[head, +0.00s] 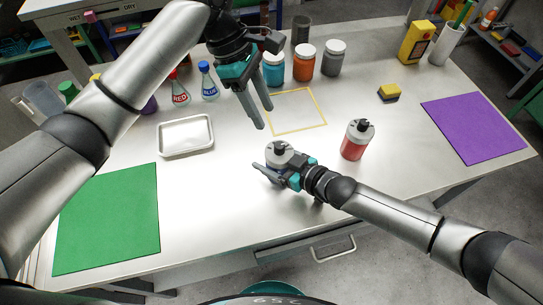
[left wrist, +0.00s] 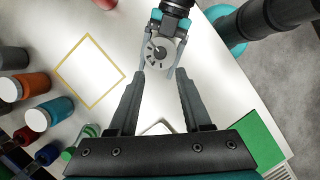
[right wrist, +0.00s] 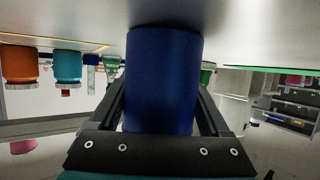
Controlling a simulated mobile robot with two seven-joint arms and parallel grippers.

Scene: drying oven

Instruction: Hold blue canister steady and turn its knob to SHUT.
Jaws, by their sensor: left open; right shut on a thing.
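The blue canister (right wrist: 162,75) stands upright between my right gripper's fingers and fills the middle of the right wrist view. Its grey-white top with a dark knob (head: 280,147) shows in the head view. My right gripper (head: 270,172) is shut on the canister's body. The canister top with its dial marks (left wrist: 158,54) also shows in the left wrist view, beyond the fingertips. My left gripper (head: 262,113) is open and empty, above the table, behind and slightly left of the canister in the head view. I cannot read the knob's setting.
A red canister (head: 354,143) with a similar top stands right of the blue one. A yellow square outline (head: 322,98) lies behind. A white tray (head: 186,153), green mat (head: 108,220), purple mat (head: 470,128) and yellow sponge (head: 389,91) lie around. Several jars stand at the back.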

